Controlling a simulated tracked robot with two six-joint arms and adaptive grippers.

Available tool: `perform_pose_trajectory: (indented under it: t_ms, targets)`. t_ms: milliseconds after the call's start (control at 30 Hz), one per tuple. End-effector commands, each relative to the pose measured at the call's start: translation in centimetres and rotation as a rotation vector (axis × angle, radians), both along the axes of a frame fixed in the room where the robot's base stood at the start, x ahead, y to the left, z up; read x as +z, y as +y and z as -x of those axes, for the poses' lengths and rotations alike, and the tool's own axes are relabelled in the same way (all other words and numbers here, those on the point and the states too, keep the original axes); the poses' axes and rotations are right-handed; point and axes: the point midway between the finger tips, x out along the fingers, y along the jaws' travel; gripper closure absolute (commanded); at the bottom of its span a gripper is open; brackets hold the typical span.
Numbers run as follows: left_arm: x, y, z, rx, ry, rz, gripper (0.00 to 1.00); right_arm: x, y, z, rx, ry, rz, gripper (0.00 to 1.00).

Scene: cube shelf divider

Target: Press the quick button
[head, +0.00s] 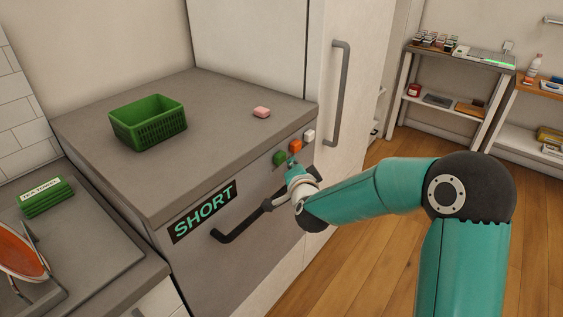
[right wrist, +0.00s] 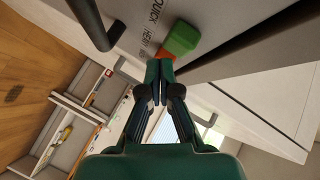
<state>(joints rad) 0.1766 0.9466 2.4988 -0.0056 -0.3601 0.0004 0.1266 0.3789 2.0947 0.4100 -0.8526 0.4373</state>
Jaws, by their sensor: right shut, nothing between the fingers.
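Three buttons sit on the front of the grey-topped machine in the head view: a green button (head: 280,158), an orange button (head: 295,146) and a white button (head: 309,135). My right gripper (head: 292,161) is just in front of the green and orange ones. In the right wrist view the green button (right wrist: 181,38) is large, just beyond the shut, empty fingertips (right wrist: 160,66). A sliver of orange shows beside it; the white button is hidden there. A "QUICK" label (right wrist: 155,13) shows near the green button. Contact cannot be told. My left gripper is out of view.
A "SHORT" sign (head: 204,212) and a dark bar handle (head: 240,222) are on the machine's front, left of and below the buttons. A tall cabinet (head: 352,60) stands right behind.

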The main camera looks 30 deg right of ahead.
Motion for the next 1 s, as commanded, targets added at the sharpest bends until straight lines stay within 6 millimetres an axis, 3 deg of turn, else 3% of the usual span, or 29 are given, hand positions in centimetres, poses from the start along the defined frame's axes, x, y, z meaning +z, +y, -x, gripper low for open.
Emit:
perform_pose_trajectory:
  t_ms: [233, 700, 1000]
  targets:
    - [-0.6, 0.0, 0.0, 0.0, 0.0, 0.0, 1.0, -0.1, -0.4, 0.7, -0.001, -0.002, 0.0, 1.0]
    - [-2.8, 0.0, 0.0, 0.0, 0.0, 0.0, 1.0, -0.1, -1.9, 4.5, -0.001, -0.001, -0.001, 1.0]
    - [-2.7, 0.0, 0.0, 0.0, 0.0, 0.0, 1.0, 0.0, -1.9, 4.6, 0.0, 0.0, 0.0, 1.0]
